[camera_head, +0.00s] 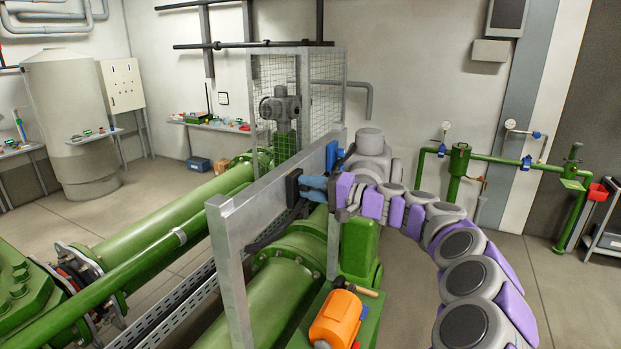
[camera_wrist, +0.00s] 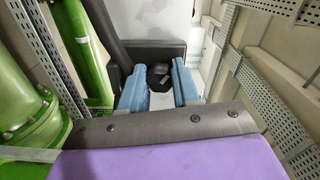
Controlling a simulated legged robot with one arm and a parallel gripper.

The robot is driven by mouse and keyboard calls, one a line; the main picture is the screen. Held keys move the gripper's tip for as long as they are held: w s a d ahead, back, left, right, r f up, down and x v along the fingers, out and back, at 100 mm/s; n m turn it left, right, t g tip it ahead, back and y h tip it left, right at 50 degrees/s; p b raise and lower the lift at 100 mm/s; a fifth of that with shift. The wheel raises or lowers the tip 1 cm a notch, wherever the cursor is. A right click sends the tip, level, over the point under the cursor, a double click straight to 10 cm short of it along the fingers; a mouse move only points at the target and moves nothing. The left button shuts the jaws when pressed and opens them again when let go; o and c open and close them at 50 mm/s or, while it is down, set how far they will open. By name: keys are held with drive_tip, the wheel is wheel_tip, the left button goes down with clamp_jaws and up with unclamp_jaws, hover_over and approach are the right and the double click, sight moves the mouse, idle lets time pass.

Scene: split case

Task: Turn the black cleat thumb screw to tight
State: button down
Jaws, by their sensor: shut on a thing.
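The black cleat thumb screw (camera_wrist: 158,74) sits between the two blue fingers of my gripper (camera_wrist: 158,88) in the wrist view. The fingers are shut on it from both sides. Its lower part and its exact angle are hard to make out. In the head view my gripper (camera_head: 314,188) reaches to the black cleat (camera_head: 293,188) on the grey metal frame, and the screw is hidden there by the fingers. The black cleat body (camera_wrist: 155,53) lies just beyond the screw in the wrist view.
A black cable (camera_head: 272,235) hangs from the cleat along the grey frame (camera_head: 262,195). Green pipes (camera_head: 170,255) and a perforated tray (camera_head: 180,300) run below. An orange motor (camera_head: 337,318) stands below my arm. A wire mesh cage (camera_head: 322,85) is behind.

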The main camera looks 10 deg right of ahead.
drive_tip(key=m+p, duration=1)
drive_tip(key=shift+f, duration=0.1)
drive_tip(key=shift+f+m, duration=0.1)
drive_tip(key=shift+m, duration=0.2)
idle(0.3)
drive_tip(key=c, duration=1.2)
unclamp_jaws()
drive_tip(key=o, duration=0.4)
drive_tip(key=shift+w+d, duration=0.1)
drive_tip(key=shift+w, duration=0.1)
drive_tip(key=shift+c, duration=0.2)
drive_tip(key=shift+s+d+r, duration=0.1)
drive_tip(key=shift+s+r, duration=0.1)
drive_tip(key=shift+r, duration=0.05)
drive_tip(key=shift+b+v, duration=1.25)
drive_tip(key=shift+v, duration=7.45)
